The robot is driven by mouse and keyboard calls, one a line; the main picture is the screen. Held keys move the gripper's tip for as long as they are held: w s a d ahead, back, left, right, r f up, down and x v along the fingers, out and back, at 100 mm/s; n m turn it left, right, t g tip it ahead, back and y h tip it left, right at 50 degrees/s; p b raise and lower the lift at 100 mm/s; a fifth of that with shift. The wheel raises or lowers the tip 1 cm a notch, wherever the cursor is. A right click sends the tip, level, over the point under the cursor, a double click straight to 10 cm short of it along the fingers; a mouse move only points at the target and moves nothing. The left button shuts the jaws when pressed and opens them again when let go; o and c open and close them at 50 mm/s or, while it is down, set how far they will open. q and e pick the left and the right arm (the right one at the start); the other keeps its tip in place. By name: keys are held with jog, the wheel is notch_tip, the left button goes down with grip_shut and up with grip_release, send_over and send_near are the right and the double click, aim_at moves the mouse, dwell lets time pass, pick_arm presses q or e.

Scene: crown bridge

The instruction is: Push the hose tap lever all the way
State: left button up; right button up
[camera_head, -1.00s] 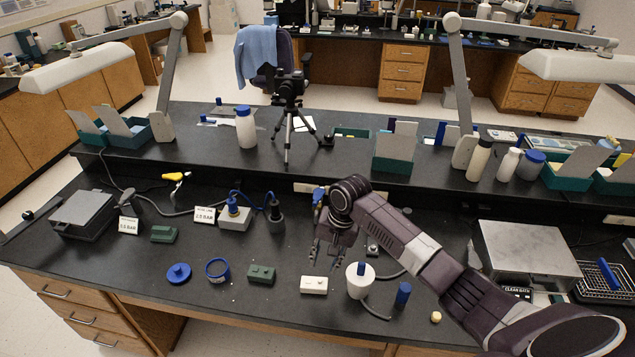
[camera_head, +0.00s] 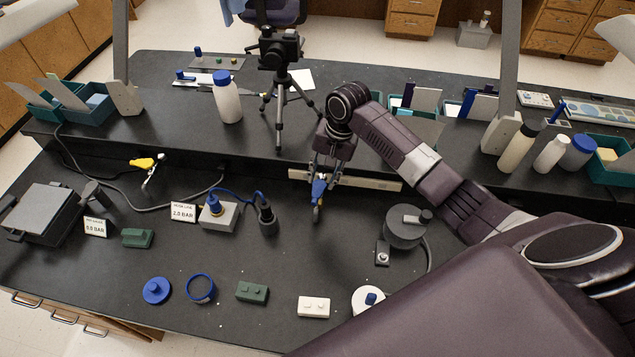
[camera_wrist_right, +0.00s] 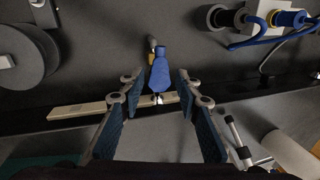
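The hose tap's blue lever (camera_head: 318,188) is at the back of the bench, by the pale strip along the raised shelf. In the right wrist view the blue lever (camera_wrist_right: 160,74) shows with a brass-coloured part (camera_wrist_right: 152,43) beyond it. My right gripper (camera_head: 325,172) is over the tap. In the wrist view its two fingers (camera_wrist_right: 159,88) are spread, one on each side of the lever, with visible gaps. I cannot tell whether anything touches. Part of the tap is hidden by the gripper in the head view. My left gripper is not in view.
A tripod with a camera (camera_head: 281,80) stands on the shelf behind the gripper. A grey box with a blue fitting (camera_head: 218,214) and a dark cylinder (camera_head: 267,218) are left of the tap; a round grey device (camera_head: 404,227) is to the right. The bench just before the tap is clear.

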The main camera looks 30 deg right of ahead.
aim_at(317, 195)
jog(key=f, duration=0.4)
jog(key=a+f+p, duration=0.1)
jog(key=f, duration=0.2)
jog(key=shift+w, duration=0.35)
jog(key=shift+s+a, duration=0.1)
grip_shut()
